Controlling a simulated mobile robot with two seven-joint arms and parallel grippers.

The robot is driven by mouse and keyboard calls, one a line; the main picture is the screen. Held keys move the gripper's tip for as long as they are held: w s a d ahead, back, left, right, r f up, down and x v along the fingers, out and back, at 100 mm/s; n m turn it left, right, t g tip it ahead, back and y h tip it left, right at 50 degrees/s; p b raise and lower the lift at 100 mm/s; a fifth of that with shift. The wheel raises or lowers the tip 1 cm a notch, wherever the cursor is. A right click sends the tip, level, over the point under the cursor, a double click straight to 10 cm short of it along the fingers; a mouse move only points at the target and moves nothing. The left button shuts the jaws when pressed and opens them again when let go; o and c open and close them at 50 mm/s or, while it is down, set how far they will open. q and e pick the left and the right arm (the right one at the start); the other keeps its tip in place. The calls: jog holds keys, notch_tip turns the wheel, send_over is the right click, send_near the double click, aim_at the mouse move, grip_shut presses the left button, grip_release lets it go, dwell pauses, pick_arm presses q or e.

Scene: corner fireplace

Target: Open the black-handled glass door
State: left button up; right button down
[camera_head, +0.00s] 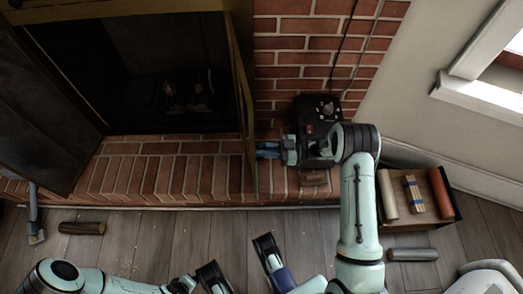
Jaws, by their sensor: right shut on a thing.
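The fireplace has a brass-framed glass door on its right side (238,62), swung out and seen nearly edge-on. Its black handle cannot be made out. A second dark door panel (48,112) stands out to the left of the opening. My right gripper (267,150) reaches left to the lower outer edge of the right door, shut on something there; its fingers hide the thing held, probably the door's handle. My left gripper (241,264) is low in the middle, over the floor, its fingers apart with nothing between them.
A black box (318,110) stands on the brick hearth (150,178) behind my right wrist. A dark crate (415,222) with rolls stands right. One log (82,228) lies on the floor at left, a grey roll (413,254) at right. The wood floor in front is mostly free.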

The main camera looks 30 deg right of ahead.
jog(key=shift+s+d+f, duration=0.1)
dwell(0.3)
jog(key=c, duration=1.3)
grip_release()
pick_arm(q)
jog(key=w, duration=0.1)
jog(key=r+p, duration=0.1)
jog(key=w+r+t, duration=0.1)
jog(key=shift+w+d+r, duration=0.15)
jog(key=shift+w+d, duration=0.1)
jog(key=shift+w, duration=0.05)
pick_arm(e)
jog(key=v, duration=1.3)
jog(key=shift+d, duration=0.2)
